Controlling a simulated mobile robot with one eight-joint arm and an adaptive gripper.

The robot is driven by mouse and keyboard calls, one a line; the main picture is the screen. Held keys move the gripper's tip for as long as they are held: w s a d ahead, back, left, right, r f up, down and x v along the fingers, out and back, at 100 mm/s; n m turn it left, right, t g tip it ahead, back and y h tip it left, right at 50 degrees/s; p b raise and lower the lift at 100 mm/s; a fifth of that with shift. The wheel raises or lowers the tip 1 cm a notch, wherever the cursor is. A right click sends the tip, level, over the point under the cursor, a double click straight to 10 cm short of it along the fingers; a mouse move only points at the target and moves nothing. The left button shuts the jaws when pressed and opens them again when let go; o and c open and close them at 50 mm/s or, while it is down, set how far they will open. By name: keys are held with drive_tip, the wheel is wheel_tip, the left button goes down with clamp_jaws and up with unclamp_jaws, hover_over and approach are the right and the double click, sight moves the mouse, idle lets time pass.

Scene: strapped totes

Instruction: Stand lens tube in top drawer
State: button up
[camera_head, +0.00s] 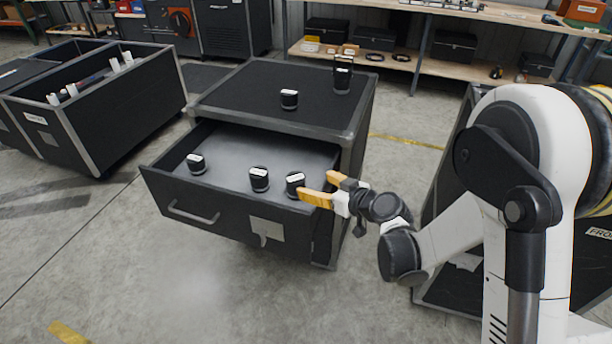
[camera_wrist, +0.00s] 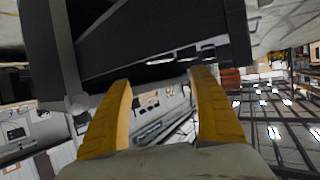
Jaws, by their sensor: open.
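The top drawer (camera_head: 228,215) of a black cabinet is pulled out. Three short black lens tubes with white bands stand upright inside it: one at the left (camera_head: 196,163), one in the middle (camera_head: 259,179) and one at the right front (camera_head: 295,184). Another tube (camera_head: 289,99) stands on the cabinet top, and a taller black piece (camera_head: 343,75) stands near its back corner. My gripper (camera_head: 316,186) is open at the drawer's right front, its yellow fingertips just right of the right-front tube. In the wrist view the fingers (camera_wrist: 163,78) are apart with no tube visible between them.
The cabinet top (camera_head: 250,95) is mostly bare. Open black totes (camera_head: 95,110) stand at the left and a shelved workbench (camera_head: 430,65) at the back. Another dark case stands right of the cabinet, behind my arm. Bare concrete floor lies in front of the drawer.

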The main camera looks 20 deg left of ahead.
drive_tip(key=shift+v, duration=0.75)
drive_tip(key=s+d+r+m+h, duration=0.25)
drive_tip(key=s+d+r, duration=0.2)
drive_tip(key=d, duration=0.35)
drive_tip(key=s+d+r+m+h, duration=0.2)
drive_tip(key=s+d+r+h, duration=0.1)
drive_tip(key=d+r, duration=0.35)
drive_tip(key=s+d+r+m+g+h, duration=0.1)
drive_tip(key=s+d+m+h, duration=0.4)
drive_tip(key=s+d, duration=1.1)
drive_tip(key=shift+d+r+m, duration=0.15)
drive_tip(key=shift+d+m, duration=0.35)
drive_tip(key=shift+m, duration=0.05)
drive_tip(key=shift+s, duration=0.15)
